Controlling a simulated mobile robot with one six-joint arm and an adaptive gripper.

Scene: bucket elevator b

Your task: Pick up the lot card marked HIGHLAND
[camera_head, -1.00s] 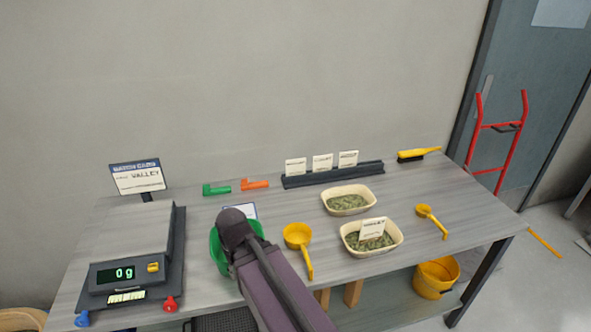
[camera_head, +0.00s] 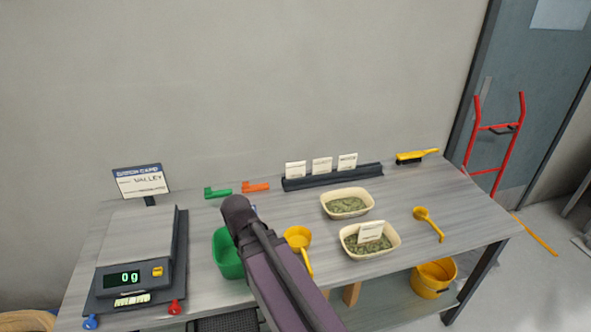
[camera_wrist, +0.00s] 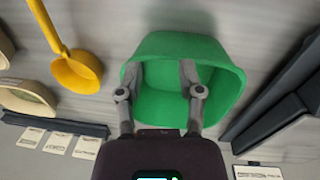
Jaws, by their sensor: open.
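Three white lot cards stand in a dark rack at the back of the bench: left (camera_head: 295,169), middle (camera_head: 322,165) and right (camera_head: 348,161). A fourth card (camera_head: 370,231) stands in the front tray of green pellets. Their print is too small to read, so I cannot tell which says HIGHLAND. The rack cards also show at the lower left of the wrist view (camera_wrist: 57,143). My gripper (camera_wrist: 160,72) is open and empty, its fingers spread in front of the green tub (camera_wrist: 160,98), away from the rack. In the head view my arm hides the fingers.
Two pellet trays (camera_head: 372,254) (camera_head: 347,215), yellow scoops (camera_head: 297,237) (camera_head: 427,222), clips (camera_head: 256,187) and a brush (camera_head: 416,156) lie around. Bench in front of the rack is partly clear.

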